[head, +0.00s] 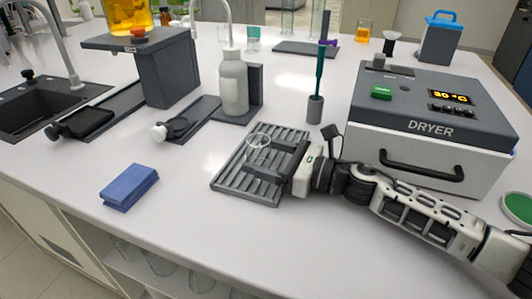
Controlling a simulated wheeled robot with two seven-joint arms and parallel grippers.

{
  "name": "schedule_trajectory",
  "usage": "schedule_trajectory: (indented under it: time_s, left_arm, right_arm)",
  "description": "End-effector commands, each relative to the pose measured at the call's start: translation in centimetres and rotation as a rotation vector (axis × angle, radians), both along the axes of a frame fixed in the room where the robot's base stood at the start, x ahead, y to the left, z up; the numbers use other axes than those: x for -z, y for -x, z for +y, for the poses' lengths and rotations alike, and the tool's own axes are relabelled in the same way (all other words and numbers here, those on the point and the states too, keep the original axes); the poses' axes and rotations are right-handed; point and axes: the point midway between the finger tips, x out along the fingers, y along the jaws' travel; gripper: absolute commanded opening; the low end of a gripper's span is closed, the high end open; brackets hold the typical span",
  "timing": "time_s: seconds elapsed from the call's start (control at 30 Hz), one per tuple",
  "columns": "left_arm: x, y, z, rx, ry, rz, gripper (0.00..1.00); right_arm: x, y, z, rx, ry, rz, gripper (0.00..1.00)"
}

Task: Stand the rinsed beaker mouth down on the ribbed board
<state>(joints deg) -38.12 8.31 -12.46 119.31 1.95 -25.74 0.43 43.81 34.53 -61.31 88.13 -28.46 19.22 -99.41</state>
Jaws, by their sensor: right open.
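The grey ribbed board (232,181) lies flat on the white bench near the middle of the head view. A small clear glass beaker (257,143) shows faintly at the board, with a pale round end uppermost. I cannot tell from its faint outline whether that end is its mouth or its base. My right gripper (260,158) reaches in from the right, low over the board. Its two dark fingers are apart, with the beaker at their tips. My left gripper is not in view.
A white bottle (233,84) stands behind the board, and a dark brush in a grey holder (315,107) stands behind it to the right. The dryer (432,140) is at the right. A blue folded cloth (129,187) lies left. Bench between cloth and board is clear.

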Motion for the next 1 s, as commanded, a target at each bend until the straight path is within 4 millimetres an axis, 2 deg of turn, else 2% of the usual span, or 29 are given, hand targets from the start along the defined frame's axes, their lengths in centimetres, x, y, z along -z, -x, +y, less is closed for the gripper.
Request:
schedule_trajectory:
  time_s: [0.07,0.23,0.57,0.8,1.0]
  left_arm:
    - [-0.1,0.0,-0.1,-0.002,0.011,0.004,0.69]
    - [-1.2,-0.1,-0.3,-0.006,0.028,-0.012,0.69]
    - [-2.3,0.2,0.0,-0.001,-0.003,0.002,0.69]
    - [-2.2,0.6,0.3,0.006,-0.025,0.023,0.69]
    - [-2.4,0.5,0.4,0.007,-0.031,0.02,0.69]
  right_arm:
    - [0.0,0.0,0.0,0.0,0.0,0.0,0.7]
    - [-3.4,0.0,0.0,-0.002,0.002,-0.008,0.7]
    - [-9.9,5.5,0.1,-0.002,0.002,-0.004,0.7]
    - [-11.9,10.7,0.3,-0.002,0.0,-0.001,0.7]
    - [-12.8,13.3,0.4,-0.001,0.0,0.0,0.7]
